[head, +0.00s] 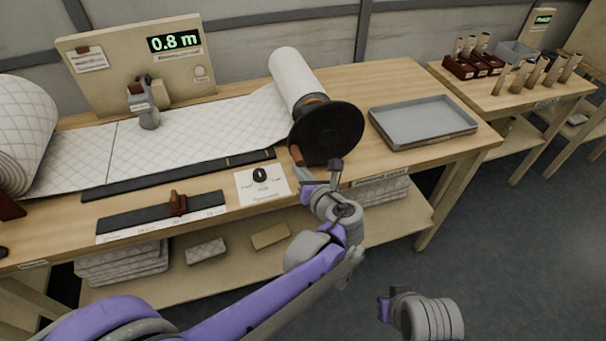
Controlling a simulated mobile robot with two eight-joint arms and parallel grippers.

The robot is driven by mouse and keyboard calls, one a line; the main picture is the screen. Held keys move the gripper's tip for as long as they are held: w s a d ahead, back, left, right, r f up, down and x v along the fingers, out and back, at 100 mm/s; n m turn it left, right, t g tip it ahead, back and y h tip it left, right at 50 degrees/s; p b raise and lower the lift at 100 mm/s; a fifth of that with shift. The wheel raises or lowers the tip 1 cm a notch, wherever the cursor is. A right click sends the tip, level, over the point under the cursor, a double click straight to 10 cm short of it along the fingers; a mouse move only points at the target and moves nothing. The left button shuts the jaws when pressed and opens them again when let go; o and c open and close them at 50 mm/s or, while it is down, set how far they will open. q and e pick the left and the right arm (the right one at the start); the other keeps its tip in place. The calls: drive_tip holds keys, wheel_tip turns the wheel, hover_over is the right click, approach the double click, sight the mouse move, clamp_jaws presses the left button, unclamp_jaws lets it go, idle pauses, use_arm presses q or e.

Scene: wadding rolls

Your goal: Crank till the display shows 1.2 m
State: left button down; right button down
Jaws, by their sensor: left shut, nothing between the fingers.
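The display (174,42) on the wooden back panel reads 0.8 m in green. The crank wheel (328,132) is a dark disc on the near end of the white take-up roll (296,78). A brown crank handle (297,155) sticks out at the disc's lower left. My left gripper (322,180) is just below the disc, close to the handle. It is shut and empty; whether it touches the wheel I cannot tell. Quilted wadding (190,130) runs flat from the big roll (22,135) at left to the take-up roll. My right gripper (385,308) is low at the right, off the table.
A grey tray (422,122) lies right of the wheel. A grey clamp-like device (145,105) stands over the wadding. A dark rail with a red-brown slider (177,203) and a label card (262,182) lie in front. A second table (540,98) at right holds small rolls.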

sight(301, 157)
use_arm(q)
wheel_tip(301, 157, up, 3)
drive_tip(key=shift+a+f+m+y, duration=0.1)
drive_tip(key=shift+m+y, duration=0.6)
drive_tip(key=shift+m, duration=0.3)
wheel_tip(301, 157, up, 2)
drive_tip(key=shift+r+m+y+p, duration=0.15)
drive_tip(key=shift+m+y+p, duration=0.35)
drive_tip(key=shift+m, duration=0.6)
drive_tip(key=shift+w+d+r+p, duration=0.15)
drive_tip(key=shift+d+r+p, duration=0.25)
drive_tip(key=shift+r, duration=0.5)
drive_tip(key=shift+w+d+r+p, duration=0.2)
drive_tip(key=shift+d+r, duration=0.35)
drive_tip(key=shift+r, duration=0.35)
